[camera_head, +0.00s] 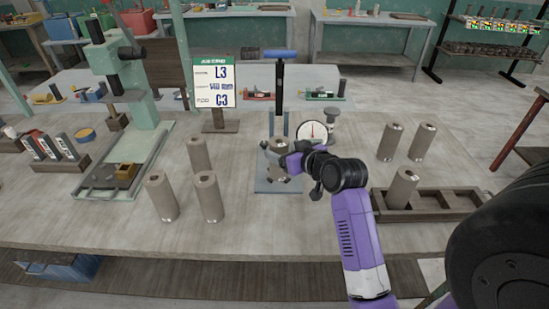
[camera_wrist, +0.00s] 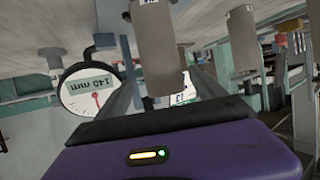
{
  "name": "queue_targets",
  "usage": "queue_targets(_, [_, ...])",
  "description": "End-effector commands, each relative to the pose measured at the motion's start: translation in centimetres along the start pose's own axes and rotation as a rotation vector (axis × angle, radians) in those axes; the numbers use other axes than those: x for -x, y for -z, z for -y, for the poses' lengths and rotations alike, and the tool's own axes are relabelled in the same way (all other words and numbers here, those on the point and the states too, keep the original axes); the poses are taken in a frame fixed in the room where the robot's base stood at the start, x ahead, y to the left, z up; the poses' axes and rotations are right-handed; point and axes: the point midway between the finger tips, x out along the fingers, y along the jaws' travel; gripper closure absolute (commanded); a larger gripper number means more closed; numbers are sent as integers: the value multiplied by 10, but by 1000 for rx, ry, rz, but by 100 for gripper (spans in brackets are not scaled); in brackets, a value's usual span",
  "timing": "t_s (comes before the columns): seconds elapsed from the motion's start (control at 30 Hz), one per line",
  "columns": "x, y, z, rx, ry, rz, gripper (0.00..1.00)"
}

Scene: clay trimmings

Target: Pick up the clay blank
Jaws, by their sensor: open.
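Several grey-brown cylinders that look like clay blanks stand upright on the table. Three are left of centre: a rear one (camera_head: 198,156), a front left one (camera_head: 162,196) and a front right one (camera_head: 208,196). Others stand at the right, one (camera_head: 402,186) of them in a wooden tray. My gripper (camera_head: 284,163) is open at the blue-handled press stand (camera_head: 279,100), partly hiding its base. In the wrist view, which looks inverted, a cylinder (camera_wrist: 155,50) shows beyond and between the fingers; I see no grip on it.
A round dial gauge (camera_head: 313,132) stands just right of my gripper; it also shows in the wrist view (camera_wrist: 90,90). The wooden tray (camera_head: 447,214) is at the right. A green press (camera_head: 117,90) and a sign (camera_head: 215,84) stand at the left and back.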

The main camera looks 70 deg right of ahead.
Motion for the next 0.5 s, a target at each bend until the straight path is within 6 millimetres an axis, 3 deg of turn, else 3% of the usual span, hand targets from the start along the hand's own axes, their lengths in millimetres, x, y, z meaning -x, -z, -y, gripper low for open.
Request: queue_targets(0.5, [-57,6,6,1,0,-1,21])
